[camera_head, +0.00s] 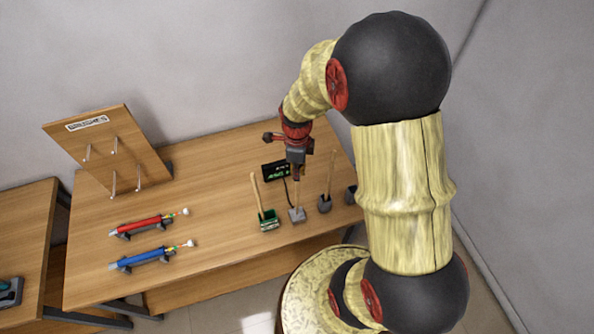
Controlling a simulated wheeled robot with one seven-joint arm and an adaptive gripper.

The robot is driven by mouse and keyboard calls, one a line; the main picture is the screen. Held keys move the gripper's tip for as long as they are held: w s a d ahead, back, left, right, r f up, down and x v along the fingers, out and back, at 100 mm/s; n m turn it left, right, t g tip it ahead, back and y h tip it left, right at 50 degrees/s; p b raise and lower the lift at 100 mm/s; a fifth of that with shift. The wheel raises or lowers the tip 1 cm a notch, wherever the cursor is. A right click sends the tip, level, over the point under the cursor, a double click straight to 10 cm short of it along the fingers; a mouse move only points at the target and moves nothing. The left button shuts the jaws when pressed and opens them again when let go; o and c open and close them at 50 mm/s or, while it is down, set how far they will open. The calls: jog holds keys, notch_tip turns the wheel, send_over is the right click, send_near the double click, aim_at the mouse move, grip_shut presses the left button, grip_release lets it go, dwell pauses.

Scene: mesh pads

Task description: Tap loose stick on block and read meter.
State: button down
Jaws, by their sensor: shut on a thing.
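My gripper (296,176) points down over the right part of the table and is shut on a thin pale stick (297,196). The stick's lower end is at a small grey block (297,215); I cannot tell whether it touches the block or stands in it. A black meter (276,171) with a green display stands just left of my gripper; its reading is too small to make out. A dark cable seems to run down from it toward the grey block.
A green holder (268,220) with a wooden stick is to the left, and a dark grey holder (325,204) with another stick to the right. A dark cup (350,195) is near the right edge. Red (140,226) and blue (146,258) tools and a pegboard (108,155) are at left.

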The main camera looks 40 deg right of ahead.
notch_tip(320, 180, up, 5)
jog(key=p, duration=0.3)
jog(key=shift+a, duration=0.1)
dwell(0.8)
